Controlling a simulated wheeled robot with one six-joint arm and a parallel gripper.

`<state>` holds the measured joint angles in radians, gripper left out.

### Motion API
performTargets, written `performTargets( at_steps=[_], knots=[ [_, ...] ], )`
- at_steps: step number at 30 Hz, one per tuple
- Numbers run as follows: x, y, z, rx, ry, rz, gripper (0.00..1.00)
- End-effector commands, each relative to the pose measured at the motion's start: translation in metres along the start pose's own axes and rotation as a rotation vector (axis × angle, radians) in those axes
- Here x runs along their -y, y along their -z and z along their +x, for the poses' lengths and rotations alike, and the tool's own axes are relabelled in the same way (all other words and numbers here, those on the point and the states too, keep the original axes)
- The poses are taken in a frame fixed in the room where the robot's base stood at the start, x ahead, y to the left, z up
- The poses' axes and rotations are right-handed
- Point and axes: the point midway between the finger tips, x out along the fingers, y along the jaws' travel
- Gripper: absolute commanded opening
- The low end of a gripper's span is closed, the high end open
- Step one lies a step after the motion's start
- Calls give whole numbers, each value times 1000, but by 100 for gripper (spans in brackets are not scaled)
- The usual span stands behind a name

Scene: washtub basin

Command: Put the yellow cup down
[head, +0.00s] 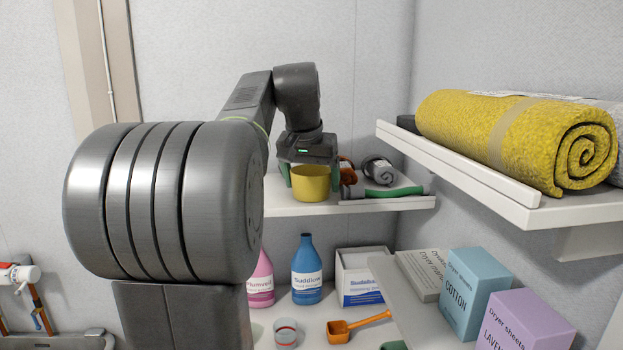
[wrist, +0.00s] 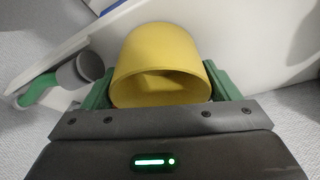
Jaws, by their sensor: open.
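The yellow cup (head: 311,183) is on the white shelf (head: 390,204) at the back, below my gripper (head: 311,172). In the wrist view the cup (wrist: 162,65) sits between the green fingers of my gripper (wrist: 160,90), its open rim facing the camera. The fingers are open, one on each side of the cup. A thin gap or light contact at the cup's sides is hard to tell. The cup looks upright, and its base seems to rest on the shelf.
A higher shelf at right holds a rolled yellow towel (head: 500,130). Below stand a blue bottle (head: 307,272), a pink bottle (head: 261,282) and several boxes.

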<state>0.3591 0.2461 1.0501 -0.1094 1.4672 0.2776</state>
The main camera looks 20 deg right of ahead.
Motion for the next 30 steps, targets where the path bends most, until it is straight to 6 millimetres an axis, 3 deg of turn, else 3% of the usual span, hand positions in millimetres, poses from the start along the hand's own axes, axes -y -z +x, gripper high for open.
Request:
performTargets(
  at_steps=[5,15,21,30],
  knots=[
    [0,1,-10,-2,1,0,82],
    [0,2,-80,-4,1,-1,82],
    [0,2,-111,-2,0,0,82],
    [0,1,-123,0,0,0,82]
  ],
)
